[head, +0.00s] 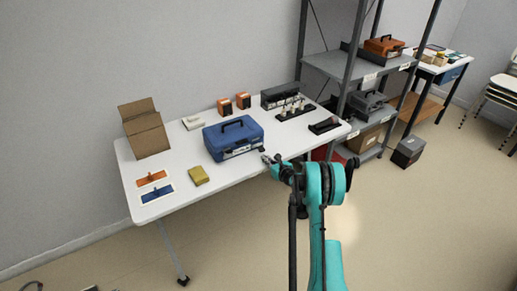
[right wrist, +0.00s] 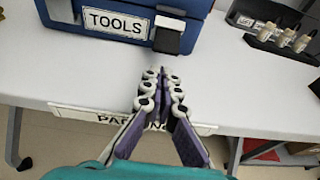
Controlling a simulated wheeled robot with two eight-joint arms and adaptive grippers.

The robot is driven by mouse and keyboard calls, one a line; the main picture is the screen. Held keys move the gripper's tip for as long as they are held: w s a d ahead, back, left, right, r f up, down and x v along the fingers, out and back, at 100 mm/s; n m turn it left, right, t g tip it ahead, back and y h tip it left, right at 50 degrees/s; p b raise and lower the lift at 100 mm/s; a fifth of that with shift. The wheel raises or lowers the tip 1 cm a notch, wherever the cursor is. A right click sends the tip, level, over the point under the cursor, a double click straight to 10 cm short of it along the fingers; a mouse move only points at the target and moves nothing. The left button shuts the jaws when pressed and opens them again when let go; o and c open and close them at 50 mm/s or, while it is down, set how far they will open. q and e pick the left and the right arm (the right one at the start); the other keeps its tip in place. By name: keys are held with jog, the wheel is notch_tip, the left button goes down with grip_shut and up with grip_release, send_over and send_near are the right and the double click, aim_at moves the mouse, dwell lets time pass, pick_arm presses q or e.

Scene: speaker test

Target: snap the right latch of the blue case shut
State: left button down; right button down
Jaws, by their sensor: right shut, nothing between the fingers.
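The blue case (head: 233,137) stands with its lid down on the white table, its dark handle on top. In the right wrist view its front (right wrist: 70,12) shows at the top, with a white TOOLS label (right wrist: 115,23). The right latch (right wrist: 168,36), grey above and black below, is right of the label; I cannot tell whether it is fastened. My right gripper (head: 268,158) is at the table's front edge, right of the case. In the wrist view its fingers (right wrist: 162,78) are together and empty, just below the latch and apart from it. My left gripper is not in view.
On the white table (head: 225,187), a yellow box (head: 198,175) lies in front of the case and a cardboard box (head: 145,130) stands left. A grey shelf (head: 335,66) stands behind.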

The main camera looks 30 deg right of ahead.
jog(key=shift+w+r, duration=0.25)
jog(key=shift+w, duration=0.5)
jog(key=shift+w+r, duration=0.25)
jog(key=shift+w, duration=0.45)
dwell(0.5)
dwell(0.3)
jog(key=s, duration=0.7)
jog(key=shift+b, duration=0.4)
jog(key=shift+d, duration=0.1)
